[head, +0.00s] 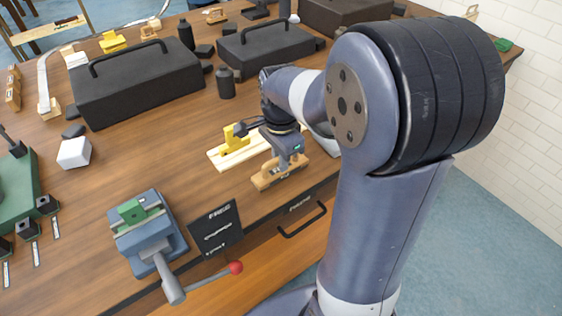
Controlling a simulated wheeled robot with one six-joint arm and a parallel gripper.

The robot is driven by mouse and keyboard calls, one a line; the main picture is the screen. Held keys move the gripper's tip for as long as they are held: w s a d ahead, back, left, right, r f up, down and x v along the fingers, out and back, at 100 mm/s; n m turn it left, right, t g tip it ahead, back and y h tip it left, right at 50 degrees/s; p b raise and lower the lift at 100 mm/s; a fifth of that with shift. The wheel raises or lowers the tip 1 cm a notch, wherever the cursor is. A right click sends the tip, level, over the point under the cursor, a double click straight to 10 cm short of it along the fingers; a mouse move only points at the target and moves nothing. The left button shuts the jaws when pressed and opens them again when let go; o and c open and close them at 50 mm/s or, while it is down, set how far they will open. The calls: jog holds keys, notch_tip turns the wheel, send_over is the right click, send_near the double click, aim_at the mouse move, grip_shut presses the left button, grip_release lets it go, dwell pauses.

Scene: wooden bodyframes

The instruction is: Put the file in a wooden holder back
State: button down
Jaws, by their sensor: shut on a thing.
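The file in a wooden holder (267,180) appears as a tan wooden block near the workbench's front edge, in the middle of the head view. My gripper (284,162) comes down on it from above and is shut on it. The gripper hides part of its top. The file itself is too small to make out. I cannot tell whether the holder touches the bench or hangs just above it.
A pale board (218,159) with a yellow tool (234,140) lies just behind and left. A vise (147,230) with a red-knobbed lever and a black sign (215,228) stand at the front left. Black toolboxes (140,84) stand farther back.

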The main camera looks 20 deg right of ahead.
jog(key=shift+f, duration=0.65)
jog(key=shift+f, duration=0.1)
jog(key=shift+f, duration=0.15)
jog(key=c, duration=1.4)
grip_release()
notch_tip(320, 180, up, 12)
jog(key=shift+r+p, duration=0.25)
jog(key=shift+p, duration=0.05)
